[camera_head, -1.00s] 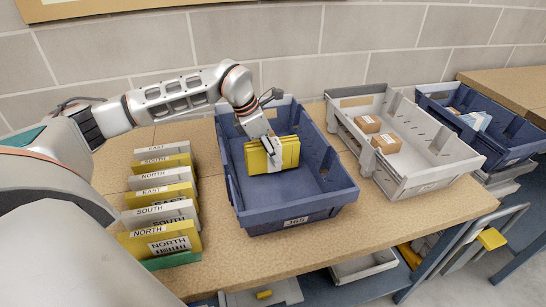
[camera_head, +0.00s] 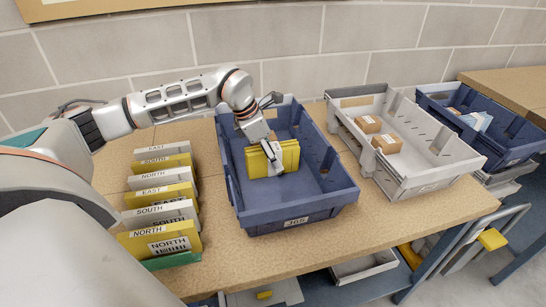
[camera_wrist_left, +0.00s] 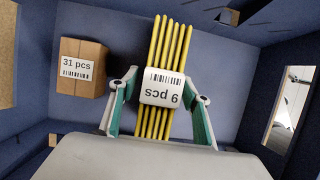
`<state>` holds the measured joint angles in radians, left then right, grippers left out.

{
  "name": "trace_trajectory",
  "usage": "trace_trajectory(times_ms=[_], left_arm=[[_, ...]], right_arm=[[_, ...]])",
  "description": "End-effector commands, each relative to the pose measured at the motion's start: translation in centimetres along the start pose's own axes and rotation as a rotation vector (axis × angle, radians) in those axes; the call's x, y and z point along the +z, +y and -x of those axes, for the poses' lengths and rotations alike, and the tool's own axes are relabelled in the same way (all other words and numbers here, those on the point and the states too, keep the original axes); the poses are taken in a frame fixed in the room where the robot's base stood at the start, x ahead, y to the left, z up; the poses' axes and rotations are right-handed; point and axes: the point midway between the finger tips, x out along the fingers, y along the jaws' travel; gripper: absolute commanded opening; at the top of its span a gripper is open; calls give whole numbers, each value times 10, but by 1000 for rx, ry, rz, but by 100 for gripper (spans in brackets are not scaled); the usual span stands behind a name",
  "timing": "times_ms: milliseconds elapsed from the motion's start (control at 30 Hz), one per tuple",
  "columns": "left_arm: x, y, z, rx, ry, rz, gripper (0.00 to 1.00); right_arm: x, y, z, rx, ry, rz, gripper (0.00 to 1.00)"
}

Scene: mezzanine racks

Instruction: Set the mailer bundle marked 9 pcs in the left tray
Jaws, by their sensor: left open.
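The mailer bundle (camera_head: 287,156) is a stack of several yellow mailers with a white band. It stands on edge inside the left tray (camera_head: 288,215), a blue open bin on the bench. In the left wrist view its band reads 9 pcs, upside down (camera_wrist_left: 163,88). My left gripper (camera_wrist_left: 160,95) is open, with one finger on each side of the bundle and visible gaps between. In the head view my left gripper (camera_head: 268,150) is down in the tray and hides part of the bundle. My right gripper is out of view.
A carton marked 31 pcs (camera_wrist_left: 82,68) lies beside the bundle in the tray. Left of the tray stands a row of white and yellow dividers (camera_head: 160,220). To the right are a grey tray (camera_head: 425,178) with two small cartons and another blue tray (camera_head: 510,150).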

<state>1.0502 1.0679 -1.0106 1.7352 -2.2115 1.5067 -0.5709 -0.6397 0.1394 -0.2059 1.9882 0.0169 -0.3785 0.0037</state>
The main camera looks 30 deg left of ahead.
Motion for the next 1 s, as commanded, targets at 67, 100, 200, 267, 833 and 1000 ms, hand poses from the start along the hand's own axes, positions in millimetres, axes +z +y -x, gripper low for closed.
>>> trace_trajectory(times_ms=[67, 100, 200, 267, 833, 1000], left_arm=[[1, 1, 12, 3, -2, 0, 47], [1, 1, 19, 4, -2, 0, 47], [1, 2, 40, 5, -3, 1, 47], [1, 1, 53, 5, -3, 0, 47], [0, 0, 117, 1, 0, 0, 47], [0, 0, 116, 1, 0, 0, 47]], right_arm=[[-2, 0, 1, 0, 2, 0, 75], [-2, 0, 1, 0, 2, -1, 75], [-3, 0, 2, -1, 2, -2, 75], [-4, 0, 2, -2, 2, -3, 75], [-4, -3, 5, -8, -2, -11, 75], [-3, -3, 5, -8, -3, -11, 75]])
